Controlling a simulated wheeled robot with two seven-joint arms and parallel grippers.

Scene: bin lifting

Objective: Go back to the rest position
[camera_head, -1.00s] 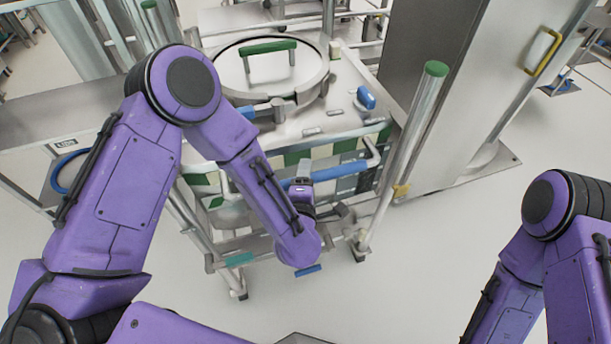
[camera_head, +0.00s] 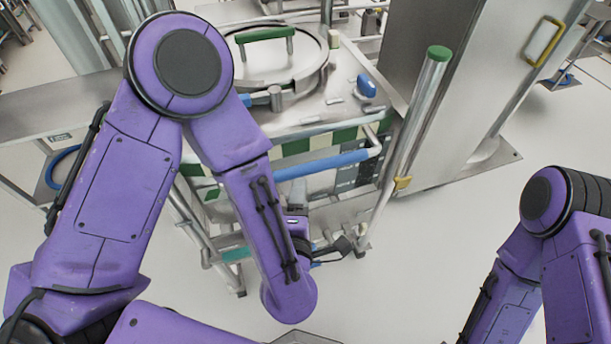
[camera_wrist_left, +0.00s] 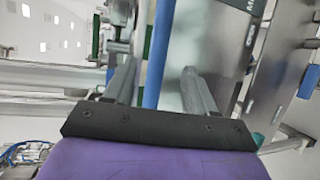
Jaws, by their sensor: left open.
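My left gripper (camera_head: 340,247) shows partly in the camera_head view, in front of the steel machine (camera_head: 300,118) and below its blue-sleeved handle bar (camera_head: 325,164). In the left wrist view, the two fingers of this gripper (camera_wrist_left: 160,82) stand apart with nothing held. The blue bar (camera_wrist_left: 158,50) shows between them in that picture, and it looks to be beyond the fingertips. The left forearm hides part of the machine's front. My right arm is folded at the right edge of the camera_head view, and its gripper is out of view.
A steel post with a green cap (camera_head: 438,54) stands right of the machine. A tall steel cabinet (camera_head: 450,100) is behind it. A steel side table (camera_head: 50,110) is at the left. The floor (camera_head: 430,250) between my arms is clear.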

